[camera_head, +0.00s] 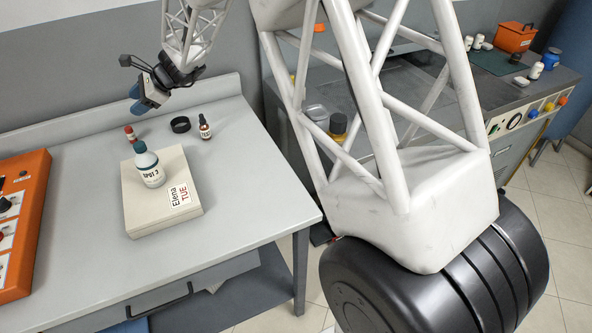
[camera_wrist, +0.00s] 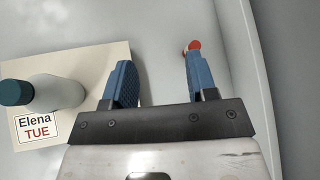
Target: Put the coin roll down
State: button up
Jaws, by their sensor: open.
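A small red and white upright cylinder (camera_head: 130,134), which looks like the coin roll, stands on the grey table (camera_head: 238,185) just behind the white bottle marked SPOT 3 (camera_head: 150,168). In the wrist view its red end (camera_wrist: 193,45) shows just beyond the right fingertip; I cannot tell any touch. My gripper (camera_head: 137,99), with blue fingers, is above the table, behind and above the cylinder. In the wrist view my gripper (camera_wrist: 160,62) is open with nothing between its fingers.
The bottle stands on a cream box (camera_head: 145,218) labelled Elena TUE. A black ring-shaped item (camera_head: 180,125) and a dropper bottle (camera_head: 204,127) stand to the right. An orange device (camera_head: 28,225) is at the left. The table's front right is clear.

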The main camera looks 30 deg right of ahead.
jog(key=s+d+r+n+g+h, duration=0.1)
jog(key=s+d+r+n, duration=0.2)
jog(key=s, duration=0.4)
jog(key=s+d+r+n+h, duration=0.1)
jog(key=s+d+r+n, duration=0.15)
jog(key=s, duration=0.35)
jog(key=s+d+n+h, duration=0.3)
jog(key=s+d, duration=0.3)
jog(key=s, duration=0.6)
jog(key=s+d+n+h, duration=0.3)
jog(key=s+d, duration=0.3)
jog(key=s, duration=0.6)
jog(key=s+d+r+n+h, duration=0.1)
jog(key=s+d+n+h, duration=0.2)
jog(key=s, duration=1)
jog(key=d+n, duration=0.2)
jog(key=d, duration=0.2)
jog(key=shift+r, duration=0.1)
